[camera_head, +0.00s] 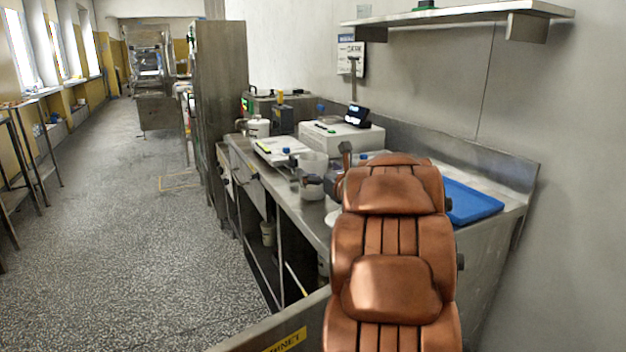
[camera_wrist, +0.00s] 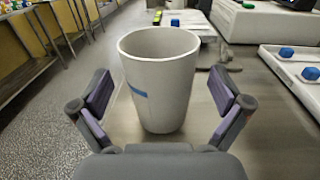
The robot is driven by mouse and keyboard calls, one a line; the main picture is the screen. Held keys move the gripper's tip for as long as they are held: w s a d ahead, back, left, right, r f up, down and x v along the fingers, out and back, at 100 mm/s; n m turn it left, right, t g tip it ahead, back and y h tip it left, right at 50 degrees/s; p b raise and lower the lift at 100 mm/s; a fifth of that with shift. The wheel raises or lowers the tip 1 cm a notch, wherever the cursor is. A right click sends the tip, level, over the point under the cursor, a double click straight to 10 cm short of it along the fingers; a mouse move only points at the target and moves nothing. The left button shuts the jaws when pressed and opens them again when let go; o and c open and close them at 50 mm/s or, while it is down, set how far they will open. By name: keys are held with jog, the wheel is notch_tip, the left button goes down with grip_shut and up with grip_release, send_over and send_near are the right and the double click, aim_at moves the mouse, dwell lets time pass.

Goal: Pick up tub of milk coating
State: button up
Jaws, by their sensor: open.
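A pale grey tub (camera_wrist: 160,85) with a blue stripe stands upright on the steel counter in the wrist view. It is wider at its rim than at its base, and its contents cannot be made out. My gripper (camera_wrist: 160,110) is open, with one finger on each side of the tub and gaps between the pads and its wall. In the head view the tub (camera_head: 313,172) stands near the counter's front edge, partly hidden by my gripper (camera_head: 318,186). My copper-coloured arm covers much of the counter there.
A blue tray (camera_head: 472,202) lies at the counter's right. A white box-shaped device (camera_head: 342,137) stands behind the tub, and a tray with a blue item (camera_head: 283,150) lies to its left. A wall shelf (camera_head: 460,14) hangs above. The floor at left (camera_head: 130,230) is open.

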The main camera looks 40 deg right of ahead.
jog(key=shift+x, duration=1.55)
jog(key=c, duration=1.5)
jog(key=shift+o, duration=0.2)
